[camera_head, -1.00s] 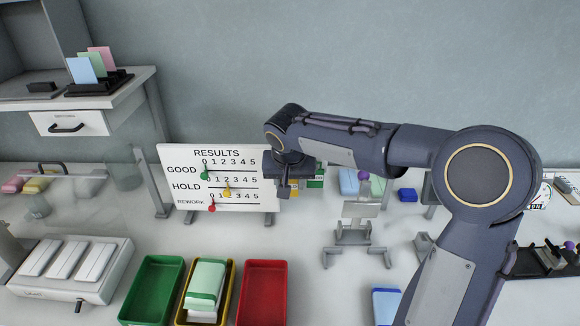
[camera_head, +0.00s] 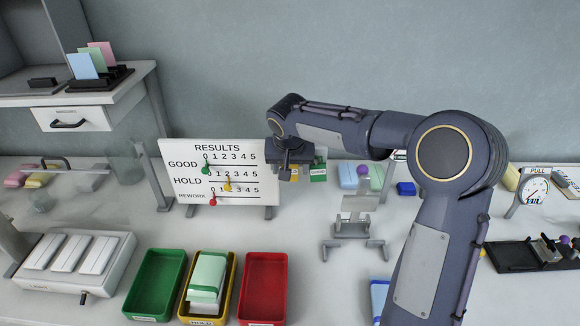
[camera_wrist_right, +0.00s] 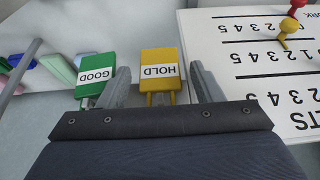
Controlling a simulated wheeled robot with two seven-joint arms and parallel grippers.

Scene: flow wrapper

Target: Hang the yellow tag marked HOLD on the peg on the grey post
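The yellow HOLD tag (camera_wrist_right: 162,70) hangs between the two fingers of my right gripper (camera_wrist_right: 162,88) in the right wrist view. The fingers are apart, with a gap on both sides of the tag. In the head view my right gripper (camera_head: 286,172) is just right of the results board, and only a bit of the yellow tag shows behind it. The green GOOD tag (camera_wrist_right: 95,75) is beside the left-hand finger in the wrist view; it also shows in the head view (camera_head: 318,172). I cannot make out the grey post's peg. My left gripper is out of view.
The white results board (camera_head: 190,190) stands close beside my right gripper; its red (camera_wrist_right: 297,5) and yellow (camera_wrist_right: 288,27) knobs stick out. Green, yellow and red trays (camera_head: 263,290) are in front.

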